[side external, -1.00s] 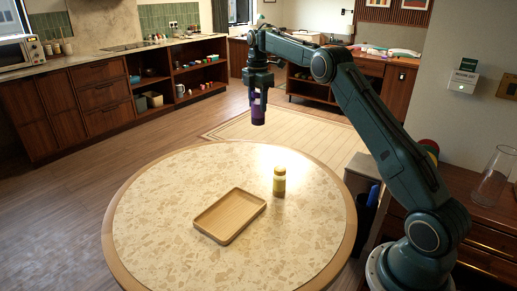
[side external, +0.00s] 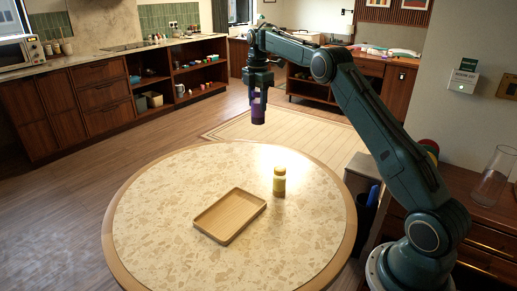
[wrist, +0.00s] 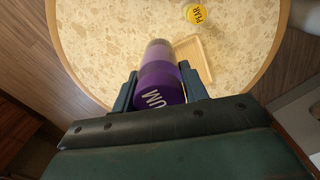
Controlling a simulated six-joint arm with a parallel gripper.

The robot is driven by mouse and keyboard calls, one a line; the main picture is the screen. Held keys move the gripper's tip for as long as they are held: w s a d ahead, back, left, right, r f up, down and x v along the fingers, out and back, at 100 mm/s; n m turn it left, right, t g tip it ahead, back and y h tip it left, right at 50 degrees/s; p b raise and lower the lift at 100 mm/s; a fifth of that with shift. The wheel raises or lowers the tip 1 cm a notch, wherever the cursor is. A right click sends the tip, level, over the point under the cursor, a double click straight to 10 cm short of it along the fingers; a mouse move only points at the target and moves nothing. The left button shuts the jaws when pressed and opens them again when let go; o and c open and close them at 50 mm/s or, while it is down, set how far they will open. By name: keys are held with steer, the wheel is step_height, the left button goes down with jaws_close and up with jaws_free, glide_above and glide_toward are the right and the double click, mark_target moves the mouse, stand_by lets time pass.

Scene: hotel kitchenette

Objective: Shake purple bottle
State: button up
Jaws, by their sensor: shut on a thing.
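The purple bottle (side external: 258,108) is held upright by my gripper (side external: 258,90), well above the round table. In the wrist view the purple bottle (wrist: 160,88) sits between the two fingers of my gripper (wrist: 158,90), which are shut on it. Its purple cap faces the wrist camera with white letters, partly cut off by the gripper body; the far end of the bottle looks paler.
The round speckled table (side external: 150,200) holds a wooden tray (side external: 210,233) and a yellow bottle (side external: 279,181), both apart from the held bottle. A glass vase (side external: 494,175) stands on the cabinet at right. Open air surrounds the held bottle.

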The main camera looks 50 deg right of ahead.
mark_target(258, 109)
steer(key=shift+r, duration=0.9)
step_height(258, 109, down, 5)
steer(key=shift+f, duration=0.1)
step_height(258, 109, up, 5)
steer(key=shift+r, duration=0.1)
step_height(258, 109, down, 5)
steer(key=shift+f, duration=0.1)
step_height(258, 109, up, 5)
steer(key=shift+r, duration=0.1)
step_height(258, 109, down, 5)
steer(key=shift+f, duration=0.1)
step_height(258, 109, up, 5)
steer(key=shift+r, duration=0.1)
step_height(258, 109, down, 5)
steer(key=shift+f, duration=0.1)
stand_by(0.4)
